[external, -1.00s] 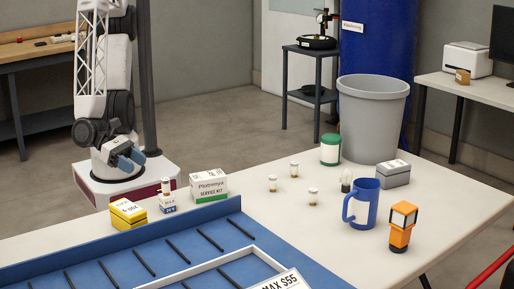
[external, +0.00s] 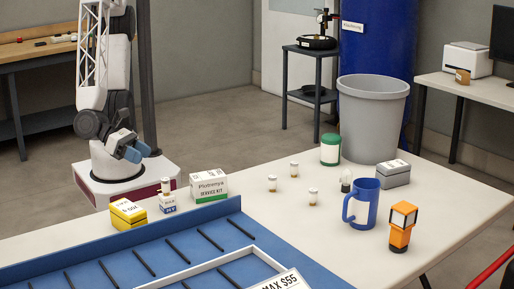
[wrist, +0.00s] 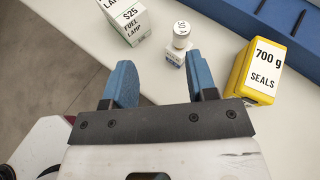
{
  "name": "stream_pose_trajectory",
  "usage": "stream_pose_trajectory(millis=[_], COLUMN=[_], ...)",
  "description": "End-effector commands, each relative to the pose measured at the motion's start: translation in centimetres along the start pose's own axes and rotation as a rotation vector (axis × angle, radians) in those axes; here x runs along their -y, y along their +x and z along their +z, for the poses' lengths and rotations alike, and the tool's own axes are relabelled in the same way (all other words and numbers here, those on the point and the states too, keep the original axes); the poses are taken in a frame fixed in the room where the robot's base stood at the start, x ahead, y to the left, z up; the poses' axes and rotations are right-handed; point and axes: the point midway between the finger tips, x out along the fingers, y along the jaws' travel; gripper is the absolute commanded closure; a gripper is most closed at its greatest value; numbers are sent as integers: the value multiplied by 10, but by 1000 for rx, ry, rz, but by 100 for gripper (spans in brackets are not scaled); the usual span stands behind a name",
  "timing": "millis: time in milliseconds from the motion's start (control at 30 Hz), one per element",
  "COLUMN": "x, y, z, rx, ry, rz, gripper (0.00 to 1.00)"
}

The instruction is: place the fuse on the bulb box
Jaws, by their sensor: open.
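A small white-capped fuse (external: 165,186) stands upright at a small white-and-blue box (external: 167,204), which looks like the bulb box. In the wrist view the fuse (wrist: 181,35) appears to rest on top of this box (wrist: 172,58); the box's lettering is too small to read surely. My gripper (external: 136,150) is open and empty, behind and above the box, apart from it. In the wrist view its blue fingers (wrist: 160,80) are spread, with the box just beyond them. More small capped pieces like it (external: 294,169) stand farther right on the table.
A blue tray (external: 235,206) lies in front. A blue mug (external: 362,204), an orange lamp (external: 402,226), a grey box (external: 396,173) and a green-lidded jar (external: 330,149) stand right.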

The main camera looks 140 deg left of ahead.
Motion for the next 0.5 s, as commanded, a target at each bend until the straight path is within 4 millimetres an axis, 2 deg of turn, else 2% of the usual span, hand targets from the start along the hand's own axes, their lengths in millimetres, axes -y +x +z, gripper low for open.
stream_pose_trajectory(millis=[267,500], x=[-30,-53], y=[-2,-19], z=[56,95], rx=[-60,-129], ry=[-422,-837], rz=[294,546], gripper=[48,48])
